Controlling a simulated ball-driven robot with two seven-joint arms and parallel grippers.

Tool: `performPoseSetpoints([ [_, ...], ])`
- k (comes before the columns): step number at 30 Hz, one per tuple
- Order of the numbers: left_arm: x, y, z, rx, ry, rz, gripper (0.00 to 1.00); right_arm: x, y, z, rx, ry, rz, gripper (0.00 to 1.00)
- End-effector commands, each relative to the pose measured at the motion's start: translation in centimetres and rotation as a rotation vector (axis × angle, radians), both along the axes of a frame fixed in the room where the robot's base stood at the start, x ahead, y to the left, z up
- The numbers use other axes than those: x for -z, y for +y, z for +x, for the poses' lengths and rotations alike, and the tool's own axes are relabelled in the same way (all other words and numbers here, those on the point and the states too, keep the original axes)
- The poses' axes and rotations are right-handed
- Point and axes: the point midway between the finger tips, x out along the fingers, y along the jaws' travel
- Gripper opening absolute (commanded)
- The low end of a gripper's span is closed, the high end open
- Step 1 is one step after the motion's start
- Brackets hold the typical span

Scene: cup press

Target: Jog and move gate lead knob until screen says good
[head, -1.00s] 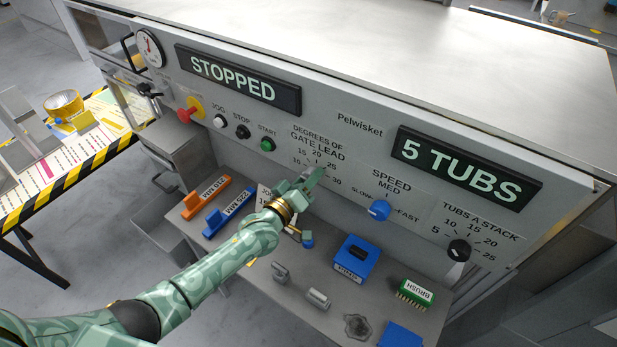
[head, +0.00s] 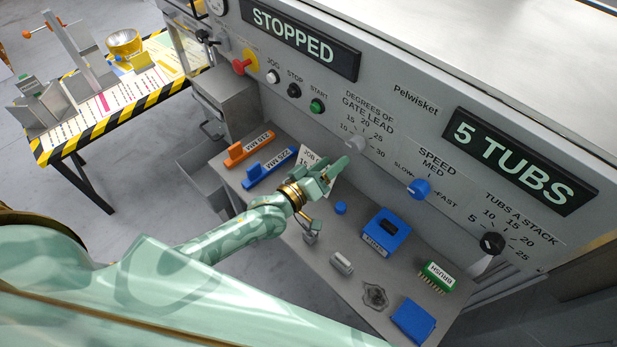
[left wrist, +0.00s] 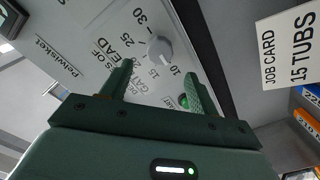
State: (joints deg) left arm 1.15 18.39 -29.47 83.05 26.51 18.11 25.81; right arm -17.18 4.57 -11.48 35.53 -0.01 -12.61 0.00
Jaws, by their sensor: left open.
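The grey gate lead knob (head: 356,143) sits on the machine's front panel below its degree scale, and nothing holds it. It also shows in the left wrist view (left wrist: 159,49), between and beyond the open fingers; its exact setting is hard to read. My left gripper (head: 337,171) is open and empty, just below and in front of the knob, apart from it. It shows in the left wrist view too (left wrist: 160,88). The white jog button (head: 272,77) is at the panel's upper left. One screen (head: 300,42) reads STOPPED; the other (head: 522,160) reads 5 TUBS. My right gripper is out of view.
The shelf below the panel holds a job card (head: 312,160), orange (head: 250,149) and blue (head: 270,167) blocks, a blue box (head: 386,232) and a green brush (head: 437,278). The speed knob (head: 419,189) and tubs-a-stack knob (head: 492,243) are right of the gate lead knob.

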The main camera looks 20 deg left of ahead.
Motion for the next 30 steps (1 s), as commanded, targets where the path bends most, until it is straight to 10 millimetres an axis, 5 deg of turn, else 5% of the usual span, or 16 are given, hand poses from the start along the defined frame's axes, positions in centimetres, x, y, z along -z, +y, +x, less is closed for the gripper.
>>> performPoseSetpoints([
  [6,0.0,2.0,-4.9,0.000,0.001,0.001,0.60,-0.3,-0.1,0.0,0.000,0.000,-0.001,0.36],
  [12,0.0,2.9,-7.0,-0.001,-0.001,0.001,0.60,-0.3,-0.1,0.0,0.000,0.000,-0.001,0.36],
  [30,0.0,3.1,-7.3,-0.001,-0.002,0.002,0.60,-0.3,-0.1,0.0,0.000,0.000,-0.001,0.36],
])
